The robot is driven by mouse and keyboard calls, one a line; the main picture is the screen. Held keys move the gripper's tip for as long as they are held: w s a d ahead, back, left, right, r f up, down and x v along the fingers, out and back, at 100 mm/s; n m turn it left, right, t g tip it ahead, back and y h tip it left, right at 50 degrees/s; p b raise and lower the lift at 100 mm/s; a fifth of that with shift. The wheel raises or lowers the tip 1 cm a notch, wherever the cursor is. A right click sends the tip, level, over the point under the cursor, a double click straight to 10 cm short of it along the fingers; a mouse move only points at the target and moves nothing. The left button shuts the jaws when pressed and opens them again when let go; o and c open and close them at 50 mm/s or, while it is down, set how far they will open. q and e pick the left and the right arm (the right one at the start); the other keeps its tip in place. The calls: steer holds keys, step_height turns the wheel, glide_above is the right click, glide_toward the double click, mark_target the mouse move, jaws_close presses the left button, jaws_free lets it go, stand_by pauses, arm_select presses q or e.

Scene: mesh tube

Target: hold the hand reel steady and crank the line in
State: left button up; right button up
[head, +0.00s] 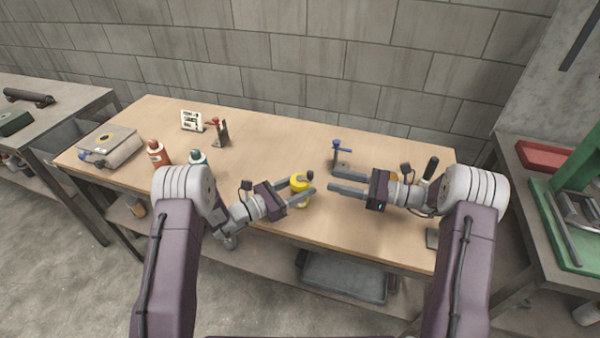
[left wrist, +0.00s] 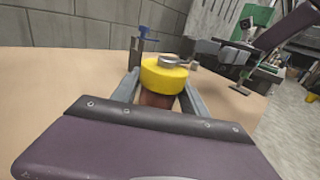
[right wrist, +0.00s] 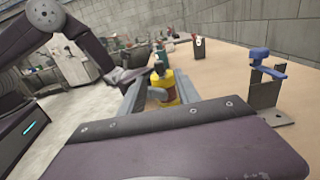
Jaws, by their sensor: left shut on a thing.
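The yellow hand reel (head: 300,183) stands upright near the front middle of the table. In the left wrist view the reel (left wrist: 163,76) shows a yellow drum over a brownish lower part, with a grey crank (left wrist: 174,61) on top. My left gripper (head: 300,186) is shut on the reel, one finger on each side. My right gripper (head: 330,182) is open and empty, its fingers pointing at the reel from the right, a short gap away. In the right wrist view the reel (right wrist: 168,88) appears beyond the fingers, partly covered by my left gripper.
A metal bracket with a blue handle (head: 338,150) stands behind my right gripper. A bracket with a red top (head: 216,128), a small sign (head: 191,120) and bottles (head: 156,152) stand at the left. The table (head: 270,140) is clear behind the reel.

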mark_target(300, 177)
steer(key=x, duration=1.1)
steer(key=shift+a, duration=0.2)
jaws_close()
